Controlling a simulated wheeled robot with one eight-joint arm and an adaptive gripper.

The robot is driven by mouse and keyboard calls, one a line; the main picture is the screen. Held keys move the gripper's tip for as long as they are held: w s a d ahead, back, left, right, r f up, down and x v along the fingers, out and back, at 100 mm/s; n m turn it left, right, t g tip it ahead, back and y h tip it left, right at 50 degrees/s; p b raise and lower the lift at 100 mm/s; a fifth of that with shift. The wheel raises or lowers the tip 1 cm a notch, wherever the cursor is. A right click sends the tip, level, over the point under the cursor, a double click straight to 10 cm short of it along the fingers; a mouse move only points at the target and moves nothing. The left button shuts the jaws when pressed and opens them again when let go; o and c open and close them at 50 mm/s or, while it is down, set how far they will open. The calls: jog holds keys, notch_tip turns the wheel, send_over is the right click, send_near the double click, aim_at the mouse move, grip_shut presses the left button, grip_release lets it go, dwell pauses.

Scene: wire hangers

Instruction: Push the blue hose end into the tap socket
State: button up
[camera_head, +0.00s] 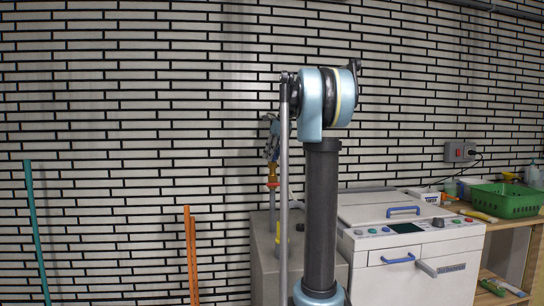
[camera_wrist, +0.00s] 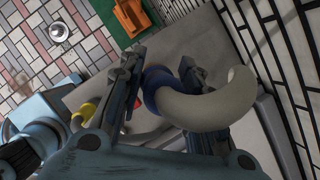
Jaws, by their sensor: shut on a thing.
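In the wrist view my gripper (camera_wrist: 160,68) has its two dark fingers on either side of the blue hose end (camera_wrist: 156,88) and is shut on it. A thick beige hose (camera_wrist: 222,100) curves away to the right from the blue part. In the head view my gripper (camera_head: 268,135) shows small and partly hidden behind my arm. Just below it is a brass-coloured fitting (camera_head: 272,171) with a red part, which may be the tap. The socket's mouth is not clear in either view, so I cannot tell whether the hose end touches it.
A grey cabinet (camera_head: 263,255) stands below the fitting. A white machine (camera_head: 440,270) with blue handles is beside it, and a green basket (camera_head: 503,199) is on a bench at right. Orange posts (camera_head: 191,255) stand at left. A brick wall (camera_head: 120,130) is behind.

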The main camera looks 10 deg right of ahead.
jog(key=o, duration=1.2)
jog(key=shift+f, duration=0.1)
jog(key=v, duration=1.2)
jog(key=shift+w, duration=0.1)
jog(key=shift+f, duration=0.15)
jog(key=s+a+f+n+h, duration=0.1)
jog(key=s+f+n, duration=0.8)
jog(key=s+f, duration=0.4)
jog(key=s+a+f+n+h, duration=0.1)
jog(key=s+f+n, duration=0.8)
jog(key=s+f, duration=0.5)
jog(key=s+a+f+n+g+h, duration=0.1)
jog(key=s+f+n, duration=0.8)
jog(key=s+f, duration=0.5)
notch_tip(320, 180, down, 7)
jog(key=shift+s+f, duration=0.1)
jog(key=shift+f, duration=0.15)
